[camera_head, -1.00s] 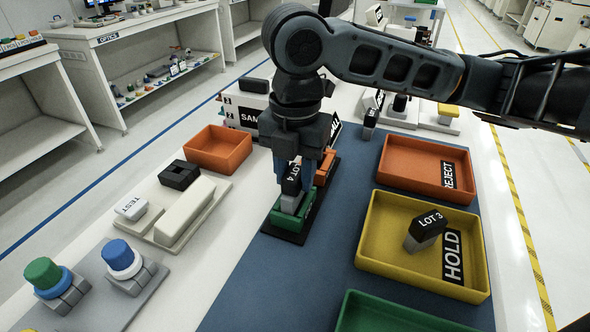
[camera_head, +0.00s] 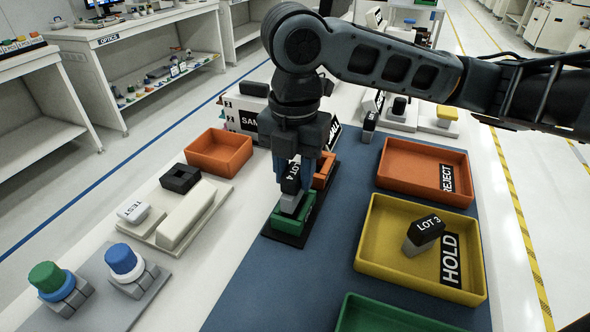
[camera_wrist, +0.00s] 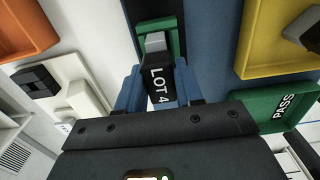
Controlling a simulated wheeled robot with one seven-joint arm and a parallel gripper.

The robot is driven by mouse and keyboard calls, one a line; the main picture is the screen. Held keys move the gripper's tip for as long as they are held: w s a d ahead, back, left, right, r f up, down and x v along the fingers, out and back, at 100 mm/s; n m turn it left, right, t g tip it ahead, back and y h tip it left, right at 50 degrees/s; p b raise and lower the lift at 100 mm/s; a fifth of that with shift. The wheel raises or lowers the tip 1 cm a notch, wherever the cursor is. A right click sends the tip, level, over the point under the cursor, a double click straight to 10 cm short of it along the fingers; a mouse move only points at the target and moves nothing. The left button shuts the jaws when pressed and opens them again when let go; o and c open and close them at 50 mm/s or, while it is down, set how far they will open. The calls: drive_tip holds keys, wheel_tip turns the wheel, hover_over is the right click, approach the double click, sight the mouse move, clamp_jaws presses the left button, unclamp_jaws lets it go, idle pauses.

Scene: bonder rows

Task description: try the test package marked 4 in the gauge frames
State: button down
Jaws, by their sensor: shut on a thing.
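The package marked LOT 4 (camera_head: 291,179) has a black labelled body and a pale grey lower end. My gripper (camera_head: 305,170) is shut on its black body. The grey end is at the green gauge frame (camera_head: 306,217), within its outline; I cannot tell how far it is inside. The orange gauge frame (camera_head: 327,168) stands just behind on the same dark base (camera_head: 284,239), partly hidden by my gripper. In the wrist view, the LOT 4 package (camera_wrist: 160,84) sits between my blue fingers, its grey end towards the green frame (camera_wrist: 173,27).
To the right are the orange REJECT tray (camera_head: 412,168), the yellow HOLD tray (camera_head: 385,262) with the LOT 3 package (camera_head: 426,228), and a green tray (camera_head: 385,318), marked PASS in the wrist view. An empty orange bin (camera_head: 220,150) and TEST block (camera_head: 133,211) lie left.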

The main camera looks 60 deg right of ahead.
drive_tip(key=shift+f, duration=0.1)
idle(0.3)
drive_tip(key=shift+f+b, duration=0.35)
drive_tip(key=shift+b, duration=0.05)
drive_tip(key=shift+r+p, duration=0.45)
drive_tip(key=shift+r, duration=0.05)
drive_tip(key=shift+s+a, duration=0.1)
drive_tip(key=shift+s, duration=0.1)
drive_tip(key=shift+f, duration=0.1)
idle(0.6)
drive_tip(key=shift+f+b, duration=0.45)
drive_tip(key=shift+b, duration=0.05)
drive_tip(key=shift+r, duration=0.1)
drive_tip(key=shift+r, duration=0.1)
